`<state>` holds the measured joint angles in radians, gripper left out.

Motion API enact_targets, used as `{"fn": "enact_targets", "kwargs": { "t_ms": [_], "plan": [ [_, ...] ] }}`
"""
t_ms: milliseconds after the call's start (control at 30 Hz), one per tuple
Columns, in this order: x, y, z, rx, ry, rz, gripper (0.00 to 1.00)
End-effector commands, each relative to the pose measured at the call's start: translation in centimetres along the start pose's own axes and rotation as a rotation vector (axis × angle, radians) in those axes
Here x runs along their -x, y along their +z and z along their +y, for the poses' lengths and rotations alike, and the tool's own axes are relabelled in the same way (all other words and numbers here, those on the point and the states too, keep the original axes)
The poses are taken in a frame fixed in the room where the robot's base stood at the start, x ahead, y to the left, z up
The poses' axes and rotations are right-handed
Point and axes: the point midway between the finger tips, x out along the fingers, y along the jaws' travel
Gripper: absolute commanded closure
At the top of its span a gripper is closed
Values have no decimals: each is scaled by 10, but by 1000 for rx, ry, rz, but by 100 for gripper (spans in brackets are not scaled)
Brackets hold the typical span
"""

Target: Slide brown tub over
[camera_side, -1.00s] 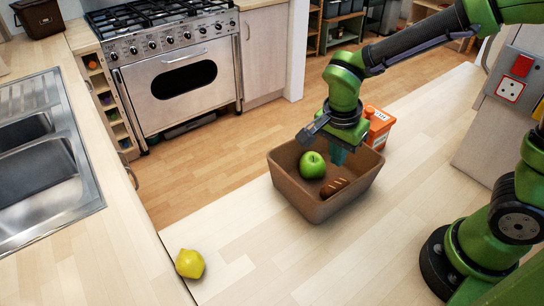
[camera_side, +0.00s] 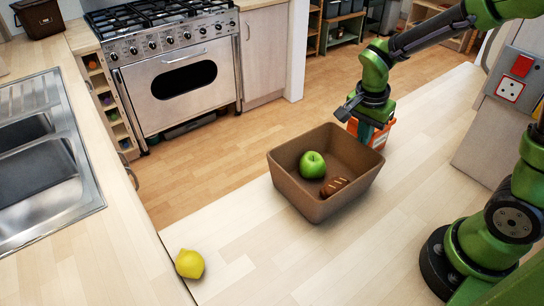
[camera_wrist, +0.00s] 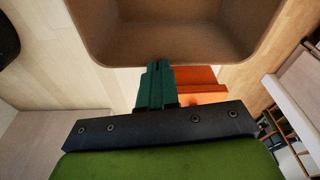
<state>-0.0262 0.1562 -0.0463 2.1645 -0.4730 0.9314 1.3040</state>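The brown tub (camera_side: 325,205) stands upright on the wooden worktop, holding a green apple (camera_side: 312,165) and a brown bread roll (camera_side: 334,187). My gripper (camera_side: 367,134) is just outside the tub's far right side, in front of the orange carton. In the wrist view my gripper's fingers (camera_wrist: 155,84) look close together beside the tub's wall (camera_wrist: 95,45). Nothing shows between them. I cannot tell whether they touch the tub.
The orange carton (camera_side: 381,137) stands behind the tub, partly hidden by my gripper. A yellow lemon (camera_side: 190,264) sits at the worktop's left edge. The worktop (camera_side: 390,225) is clear in front and to the right of the tub.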

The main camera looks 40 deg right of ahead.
Motion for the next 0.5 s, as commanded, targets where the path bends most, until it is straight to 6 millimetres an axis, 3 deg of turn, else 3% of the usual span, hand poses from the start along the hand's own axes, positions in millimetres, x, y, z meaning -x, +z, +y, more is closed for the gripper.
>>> {"fn": "enact_targets", "kwargs": {
  "t_ms": [267,500],
  "plan": [
    [-5,10,1,12,9,-5,100],
    [5,68,2,21,11,-7,100]
  ]
}}
